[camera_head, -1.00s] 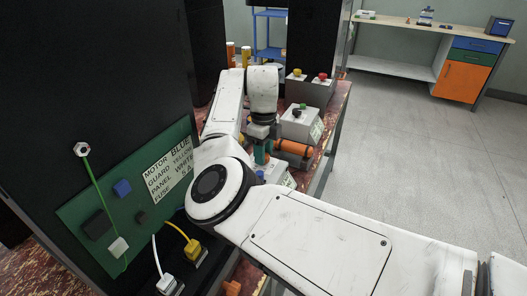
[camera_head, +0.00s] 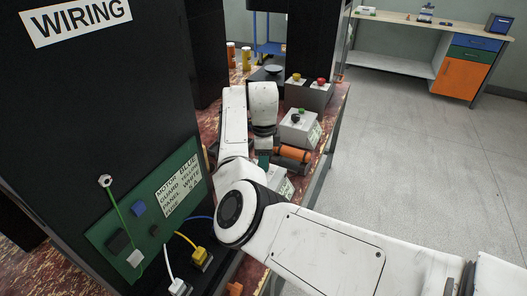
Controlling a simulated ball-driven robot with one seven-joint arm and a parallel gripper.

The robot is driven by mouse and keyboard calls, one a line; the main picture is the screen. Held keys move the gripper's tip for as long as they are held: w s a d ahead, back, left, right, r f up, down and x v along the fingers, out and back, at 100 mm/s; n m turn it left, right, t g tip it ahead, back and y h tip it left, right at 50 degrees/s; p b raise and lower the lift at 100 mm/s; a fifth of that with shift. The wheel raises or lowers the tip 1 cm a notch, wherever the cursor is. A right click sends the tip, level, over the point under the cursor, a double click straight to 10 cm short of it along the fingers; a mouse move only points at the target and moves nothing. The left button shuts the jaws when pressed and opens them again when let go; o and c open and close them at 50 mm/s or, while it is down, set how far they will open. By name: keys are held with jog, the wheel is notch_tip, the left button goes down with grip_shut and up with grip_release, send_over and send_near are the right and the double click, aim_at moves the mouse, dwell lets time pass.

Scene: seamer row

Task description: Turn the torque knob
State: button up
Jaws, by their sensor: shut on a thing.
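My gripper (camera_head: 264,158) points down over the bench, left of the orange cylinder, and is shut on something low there. A teal part shows at its tip; my wrist and forearm hide most of the grip. I take the held thing to be the torque knob, but I cannot see its face or how far it is turned. A light box (camera_head: 280,182) with a label stands just below and right of the gripper, partly behind my arm.
The orange cylinder (camera_head: 295,153) lies close right of my gripper. Behind it are a light box (camera_head: 297,132) with green and black knobs and a grey box (camera_head: 309,95) with yellow and red buttons. A black wiring cabinet (camera_head: 90,110) stands left. The floor right is clear.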

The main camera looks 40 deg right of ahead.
jog(key=n+p, duration=0.3)
jog(key=shift+r+n, duration=0.25)
jog(key=shift+n, duration=0.15)
jog(key=n+p, duration=0.3)
jog(key=shift+n, duration=0.3)
jog(key=n+p, duration=0.2)
jog(key=n, duration=0.1)
jog(key=shift+n, duration=0.3)
jog(key=n+p, duration=0.2)
jog(key=n, duration=0.1)
jog(key=shift+f+n, duration=0.1)
jog(key=shift+n, duration=0.2)
jog(key=n+p, duration=0.1)
jog(key=n, duration=0.2)
jog(key=shift+n, duration=0.3)
jog(key=n+p, duration=0.1)
jog(key=n, duration=0.3)
jog(key=shift+n, duration=0.3)
jog(key=n+p, duration=0.1)
jog(key=n, duration=0.2)
jog(key=shift+n, duration=0.3)
jog(key=shift+n+p, duration=0.35)
jog(key=shift+n, duration=1.45)
jog(key=shift+w, duration=0.1)
